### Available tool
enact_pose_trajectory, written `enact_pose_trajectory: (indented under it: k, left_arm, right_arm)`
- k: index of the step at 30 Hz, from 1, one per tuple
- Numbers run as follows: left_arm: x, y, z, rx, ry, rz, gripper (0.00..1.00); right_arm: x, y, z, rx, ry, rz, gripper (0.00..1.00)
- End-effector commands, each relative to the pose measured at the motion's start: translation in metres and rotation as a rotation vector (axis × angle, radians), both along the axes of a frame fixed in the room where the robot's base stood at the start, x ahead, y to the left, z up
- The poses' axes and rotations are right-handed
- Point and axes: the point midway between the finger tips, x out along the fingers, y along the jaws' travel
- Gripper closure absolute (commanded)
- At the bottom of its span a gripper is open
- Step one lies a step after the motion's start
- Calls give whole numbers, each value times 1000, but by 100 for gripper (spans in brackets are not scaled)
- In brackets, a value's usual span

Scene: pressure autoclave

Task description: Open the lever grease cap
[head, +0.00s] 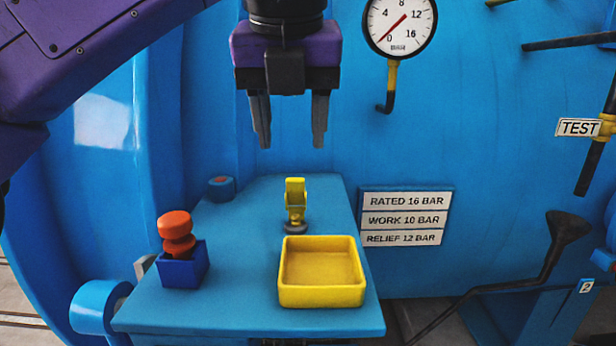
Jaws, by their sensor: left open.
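The lever grease cap (295,199) is a small yellow fitting with an upright yellow lever on a dark round base. It stands on the blue shelf (235,262), behind the yellow tray. My left gripper (290,140) is open and empty, fingers pointing down. In the picture it is above the cap and apart from it. My right gripper is not in view.
A yellow tray (322,297) stands in front of the cap. A blue box (182,268) with a red-orange knobbed piece (176,233) is at left, and a small blue round fitting (221,188) behind it. A gauge (400,24) and rating plates (405,218) are on the blue vessel.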

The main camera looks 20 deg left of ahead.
Motion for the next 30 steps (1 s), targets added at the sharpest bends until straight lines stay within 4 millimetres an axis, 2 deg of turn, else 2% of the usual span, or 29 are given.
enact_pose_trajectory:
  k: [1,3,9,20,24,25,30]
  left_arm:
    - [5,1,-18,1,5,-2,47]
    - [11,3,-32,0,5,-5,47]
    - [24,5,-60,1,2,-6,47]
    - [27,5,-67,0,0,-5,47]
    - [27,5,-66,0,0,-5,92]
    - [27,5,-66,0,0,-5,100]
    - [27,5,-66,-1,3,-5,100]
  right_arm:
    - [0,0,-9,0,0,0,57]
    - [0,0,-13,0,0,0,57]
    - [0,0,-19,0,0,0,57]
    - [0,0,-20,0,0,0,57]
    - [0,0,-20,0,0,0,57]
    - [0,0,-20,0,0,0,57]
    - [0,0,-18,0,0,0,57]
